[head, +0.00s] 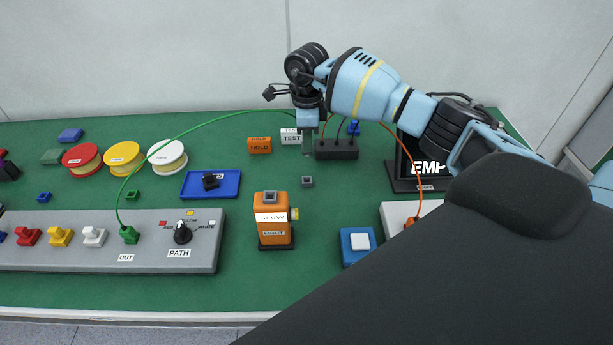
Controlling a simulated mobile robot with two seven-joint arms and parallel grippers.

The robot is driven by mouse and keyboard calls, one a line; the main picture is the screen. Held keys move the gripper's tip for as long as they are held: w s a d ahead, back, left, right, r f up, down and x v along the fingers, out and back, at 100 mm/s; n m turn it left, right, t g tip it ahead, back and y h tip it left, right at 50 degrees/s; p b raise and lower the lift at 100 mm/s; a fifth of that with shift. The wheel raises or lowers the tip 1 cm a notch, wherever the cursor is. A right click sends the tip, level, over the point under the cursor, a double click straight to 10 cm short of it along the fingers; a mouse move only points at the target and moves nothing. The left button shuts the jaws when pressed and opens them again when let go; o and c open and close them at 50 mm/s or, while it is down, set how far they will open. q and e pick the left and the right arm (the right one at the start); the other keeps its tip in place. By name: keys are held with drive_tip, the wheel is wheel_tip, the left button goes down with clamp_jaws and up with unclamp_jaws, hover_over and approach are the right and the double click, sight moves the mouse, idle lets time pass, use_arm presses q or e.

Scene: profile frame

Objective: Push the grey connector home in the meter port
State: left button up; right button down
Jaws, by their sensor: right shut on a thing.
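My right gripper (308,138) points down at the back middle of the bench, left of a black block with several cables (337,150). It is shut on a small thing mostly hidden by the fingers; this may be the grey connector. A green cable (215,119) arches to the gripper from a green plug (129,235) in the grey panel. A small grey block with a dark opening (307,181) lies apart, in front of the gripper. I cannot tell which part is the meter port. A black display (425,168) reading "EMP" is partly hidden by my arm. My left gripper is not in view.
TEST (291,136) and HOLD (259,146) blocks stand left of the gripper. An orange lamp box (274,220), a blue tray (226,188) and a blue button box (357,254) stand nearer. Reels line the left back. Green bench around the grey block is clear.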

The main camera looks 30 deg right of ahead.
drive_tip(key=shift+r+p, duration=0.45)
drive_tip(key=shift+r, duration=1.65)
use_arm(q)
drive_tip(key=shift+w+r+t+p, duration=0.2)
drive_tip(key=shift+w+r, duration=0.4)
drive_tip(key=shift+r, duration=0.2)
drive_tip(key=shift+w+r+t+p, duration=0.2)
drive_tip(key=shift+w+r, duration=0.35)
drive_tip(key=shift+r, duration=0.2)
use_arm(e)
drive_tip(key=shift+r, duration=1.8)
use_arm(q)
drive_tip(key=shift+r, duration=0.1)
use_arm(e)
drive_tip(key=shift+a, duration=0.1)
drive_tip(key=shift+s+a+p, duration=0.15)
drive_tip(key=shift+s+a, duration=1.7)
drive_tip(key=shift+a, duration=0.8)
drive_tip(key=shift+s+a+p, duration=0.15)
drive_tip(key=shift+s+a, duration=1.7)
drive_tip(key=shift+a, duration=0.85)
drive_tip(key=shift+s+a+p, duration=0.15)
drive_tip(key=shift+s+a, duration=1.7)
drive_tip(key=shift+a, duration=0.8)
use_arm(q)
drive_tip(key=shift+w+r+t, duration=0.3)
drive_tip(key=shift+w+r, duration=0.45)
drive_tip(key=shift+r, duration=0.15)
